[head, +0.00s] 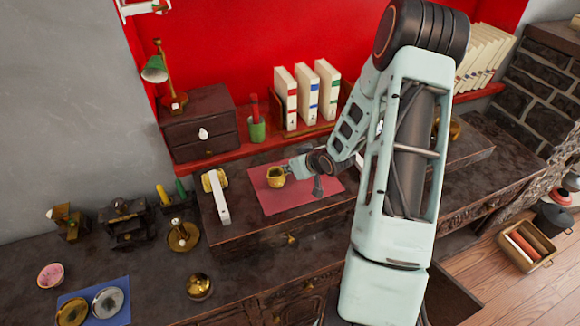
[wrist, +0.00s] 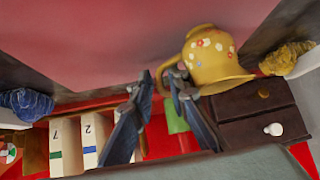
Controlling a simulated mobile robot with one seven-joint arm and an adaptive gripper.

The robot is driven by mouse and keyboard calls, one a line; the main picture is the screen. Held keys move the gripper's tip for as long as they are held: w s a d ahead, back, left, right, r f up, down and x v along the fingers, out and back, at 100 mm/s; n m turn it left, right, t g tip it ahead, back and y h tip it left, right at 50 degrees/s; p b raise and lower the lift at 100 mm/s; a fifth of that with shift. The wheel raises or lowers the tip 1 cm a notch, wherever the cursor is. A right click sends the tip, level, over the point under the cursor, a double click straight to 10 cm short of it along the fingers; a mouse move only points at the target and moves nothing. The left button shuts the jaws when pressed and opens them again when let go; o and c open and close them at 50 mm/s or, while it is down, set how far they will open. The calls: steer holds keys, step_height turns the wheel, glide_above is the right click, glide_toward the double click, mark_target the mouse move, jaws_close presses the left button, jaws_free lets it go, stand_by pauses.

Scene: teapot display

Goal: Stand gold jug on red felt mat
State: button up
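The gold jug (head: 275,177) with its painted flowers is upright over the left part of the red felt mat (head: 302,201). I cannot tell for sure whether its base touches the felt. In the wrist view the jug (wrist: 212,58) is seen from an upside-down angle, its flared rim towards the bottom. My gripper (head: 291,170) is at the jug's right side. In the wrist view the fingers of my gripper (wrist: 160,76) are close together with the jug's handle between them, one finger passing through the handle loop. The mat (wrist: 100,40) fills the upper left there.
A white-and-gold item (head: 217,195) stands left of the mat. Behind are a dark drawer box (head: 200,130), a green cup (head: 257,130) and several binders (head: 305,95). Brass items and a blue mat (head: 95,302) are at lower left. The mat's front part is clear.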

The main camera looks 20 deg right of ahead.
steer(key=shift+o, duration=0.2)
steer(key=shift+r, duration=0.3)
steer(key=p+v, duration=0.2)
steer(key=v, duration=1)
steer(key=shift+f, duration=0.1)
